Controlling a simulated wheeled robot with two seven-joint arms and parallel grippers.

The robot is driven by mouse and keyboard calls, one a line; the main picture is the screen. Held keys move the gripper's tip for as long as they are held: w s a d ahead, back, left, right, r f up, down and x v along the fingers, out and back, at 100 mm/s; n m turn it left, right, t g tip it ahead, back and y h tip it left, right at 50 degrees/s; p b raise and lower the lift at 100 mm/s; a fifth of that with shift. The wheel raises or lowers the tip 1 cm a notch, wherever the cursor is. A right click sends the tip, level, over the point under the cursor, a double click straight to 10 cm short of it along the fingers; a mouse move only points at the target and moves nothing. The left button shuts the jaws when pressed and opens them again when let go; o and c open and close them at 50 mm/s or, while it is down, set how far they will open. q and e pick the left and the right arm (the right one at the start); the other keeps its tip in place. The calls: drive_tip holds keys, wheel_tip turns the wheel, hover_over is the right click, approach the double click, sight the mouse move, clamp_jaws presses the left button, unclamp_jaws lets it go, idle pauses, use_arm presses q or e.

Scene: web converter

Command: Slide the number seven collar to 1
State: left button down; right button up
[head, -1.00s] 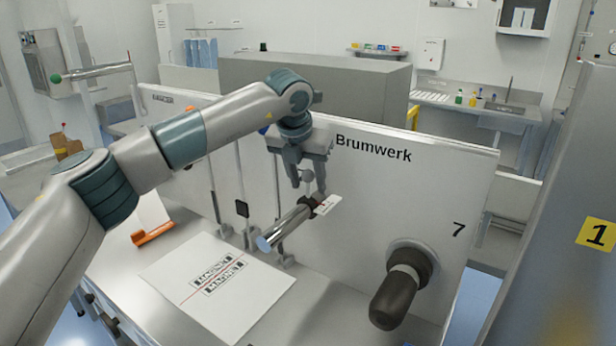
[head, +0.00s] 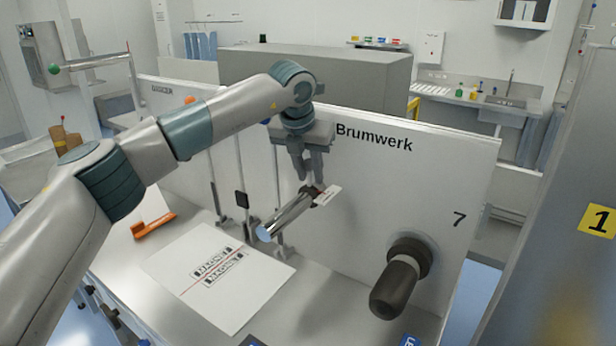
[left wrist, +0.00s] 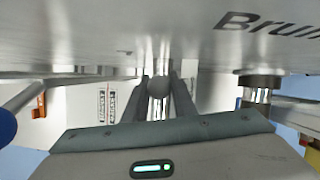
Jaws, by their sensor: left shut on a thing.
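A dark collar (head: 315,197) with a pale tag (head: 328,195) sits on a polished rod (head: 286,217) that juts from the white panel, towards the rod's panel end. My left gripper (head: 310,181) comes down from above, shut on a small grey round knob (left wrist: 158,86) at the collar. The left wrist view shows the knob between both fingers. The tag's marking is too small to read. A printed "7" (head: 459,219) is on the panel at the right, above a thick dark cylinder (head: 396,288). My right gripper is not in view.
The white Brumwerk panel (head: 400,180) stands behind the rod. A printed sheet (head: 218,278) and an orange piece (head: 153,227) lie on the bench to the left. A grey cabinet face with a yellow "1" sign (head: 598,220) bounds the right.

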use_arm(q)
drive_tip(key=shift+w+d, duration=0.15)
drive_tip(key=c, duration=1.5)
unclamp_jaws()
drive_tip(key=shift+r, duration=0.15)
